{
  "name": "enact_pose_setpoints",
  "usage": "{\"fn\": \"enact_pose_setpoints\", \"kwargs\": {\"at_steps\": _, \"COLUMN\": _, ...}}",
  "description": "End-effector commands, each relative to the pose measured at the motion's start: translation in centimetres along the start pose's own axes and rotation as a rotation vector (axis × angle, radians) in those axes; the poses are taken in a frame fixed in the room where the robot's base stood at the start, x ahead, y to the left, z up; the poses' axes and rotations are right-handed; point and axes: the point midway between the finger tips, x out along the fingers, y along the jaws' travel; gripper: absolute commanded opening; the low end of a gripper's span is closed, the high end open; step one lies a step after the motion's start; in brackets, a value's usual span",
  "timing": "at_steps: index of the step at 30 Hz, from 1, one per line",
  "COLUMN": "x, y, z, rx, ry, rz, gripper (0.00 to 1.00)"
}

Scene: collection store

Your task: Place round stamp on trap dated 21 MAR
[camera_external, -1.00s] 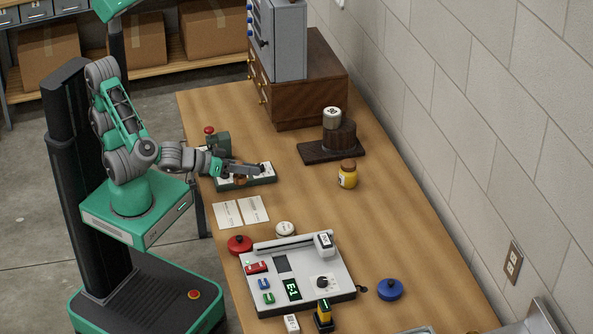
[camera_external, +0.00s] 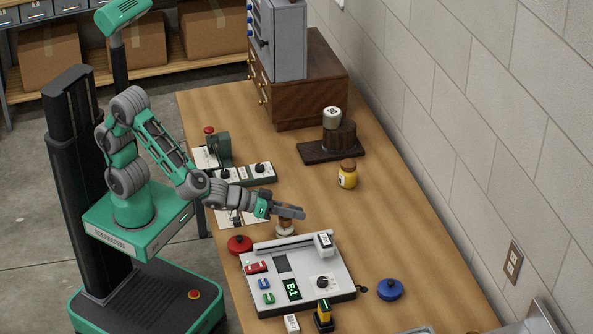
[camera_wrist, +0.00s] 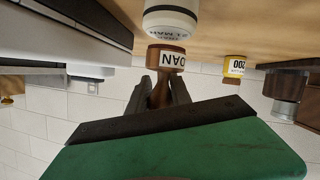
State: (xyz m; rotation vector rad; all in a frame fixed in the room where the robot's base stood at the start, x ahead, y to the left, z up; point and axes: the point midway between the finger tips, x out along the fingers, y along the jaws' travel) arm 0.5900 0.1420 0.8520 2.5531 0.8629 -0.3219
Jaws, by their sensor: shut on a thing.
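The round stamp (camera_external: 285,219) is a small wooden piece with a waisted handle. My gripper (camera_external: 303,213) is shut on it, and the wrist view shows the stamp (camera_wrist: 166,58) between the fingers (camera_wrist: 163,90), with a white label whose visible letters seem to end in "OAN". The round white trap (camera_external: 285,232) stands on the table behind the grey machine. In the wrist view the trap (camera_wrist: 171,20) carries dark print that seems to read 21 MAR. The stamp is right over the trap; I cannot tell whether they touch.
A red-lidded round item (camera_external: 240,245) is left of the trap. Paper cards (camera_external: 228,219) lie partly under my arm. A yellow jar (camera_external: 347,176) stands further back; bare table lies to the right.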

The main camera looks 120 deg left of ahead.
Motion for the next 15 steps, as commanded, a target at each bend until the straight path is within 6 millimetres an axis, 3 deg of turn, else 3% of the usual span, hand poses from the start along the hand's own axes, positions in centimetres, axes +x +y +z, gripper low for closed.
{"fn": "enact_pose_setpoints", "kwargs": {"at_steps": 2, "x": 0.45, "y": -0.41, "z": 1.19, "rx": 0.001, "ry": 0.000, "rz": 0.000, "gripper": 0.00}}
{"fn": "enact_pose_setpoints", "kwargs": {"at_steps": 13, "x": 0.53, "y": -0.52, "z": 1.45, "rx": -0.001, "ry": 0.001, "rz": 0.001, "gripper": 0.00}}
{"fn": "enact_pose_setpoints", "kwargs": {"at_steps": 14, "x": 0.47, "y": -0.46, "z": 1.30, "rx": -0.001, "ry": 0.001, "rz": 0.001, "gripper": 0.28}}
{"fn": "enact_pose_setpoints", "kwargs": {"at_steps": 15, "x": 0.46, "y": -0.46, "z": 1.27, "rx": -0.001, "ry": 0.001, "rz": 0.000, "gripper": 0.31}}
